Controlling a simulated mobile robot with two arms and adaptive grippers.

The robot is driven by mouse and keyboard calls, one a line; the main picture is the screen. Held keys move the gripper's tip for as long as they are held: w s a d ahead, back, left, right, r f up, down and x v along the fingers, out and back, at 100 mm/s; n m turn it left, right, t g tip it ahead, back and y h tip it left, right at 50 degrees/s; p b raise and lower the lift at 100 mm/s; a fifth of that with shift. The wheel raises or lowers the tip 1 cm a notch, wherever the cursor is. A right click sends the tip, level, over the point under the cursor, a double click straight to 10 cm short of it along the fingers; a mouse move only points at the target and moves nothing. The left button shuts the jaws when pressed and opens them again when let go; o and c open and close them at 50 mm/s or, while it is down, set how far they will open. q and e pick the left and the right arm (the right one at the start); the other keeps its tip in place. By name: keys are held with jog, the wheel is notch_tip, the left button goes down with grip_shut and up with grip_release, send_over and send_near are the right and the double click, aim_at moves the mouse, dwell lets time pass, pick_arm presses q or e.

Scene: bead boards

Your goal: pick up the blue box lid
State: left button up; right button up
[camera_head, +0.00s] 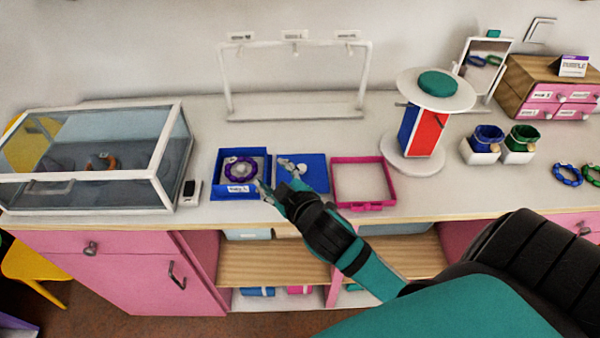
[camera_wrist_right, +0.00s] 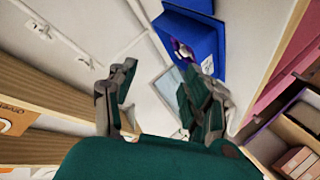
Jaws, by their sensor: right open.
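The blue box lid (camera_head: 310,174) lies flat on the counter, just right of the open blue box (camera_head: 230,192). The box holds a purple bead bracelet (camera_head: 240,170) and has a white label on its front. My right gripper (camera_head: 273,177) is open and empty, its fingers spread over the gap between box and lid. It covers the lid's near left part. In the right wrist view the open fingers (camera_wrist_right: 160,95) show nothing held between them. Blue surfaces with a bit of purple (camera_wrist_right: 190,40) show beyond them. My left gripper is not in view.
A pink open tray (camera_head: 363,205) stands close right of the lid. A glass display case (camera_head: 100,200) is at the left. A white stand (camera_head: 295,112) is behind. A round display stand (camera_head: 412,165) is farther right. The counter's front edge is close below the lid.

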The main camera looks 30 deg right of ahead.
jog(key=w+a+r+n+t+y, duration=0.3)
jog(key=r+n, duration=0.2)
jog(key=r, duration=0.2)
jog(key=w+a+r+n+t+y, duration=0.3)
jog(key=r+n, duration=0.1)
jog(key=r, duration=0.4)
jog(key=a+r+n+g+y, duration=0.3)
jog(key=a+r+n+y, duration=0.25)
jog(key=n+y, duration=0.55)
jog(key=n+g+h, duration=1.5)
jog(key=n+g, duration=0.1)
jog(key=n, duration=0.3)
send_near(302, 166)
jog(key=f+p, duration=0.1)
jog(key=p, duration=0.1)
jog(key=f+p, duration=0.1)
jog(key=shift+w+d+f+p, duration=0.3)
jog(key=shift+f, duration=0.65)
jog(key=shift+a+f+p, duration=0.2)
jog(key=shift+f+p, duration=0.05)
jog(key=shift+p, duration=0.15)
jog(key=f+p, duration=0.2)
jog(key=f, duration=0.1)
jog(key=shift+w+a+f, duration=0.1)
jog(key=shift+a+f, duration=0.15)
jog(key=shift+a, duration=0.15)
jog(key=shift+w+f, duration=0.1)
jog(key=shift+f, duration=0.45)
grip_shut()
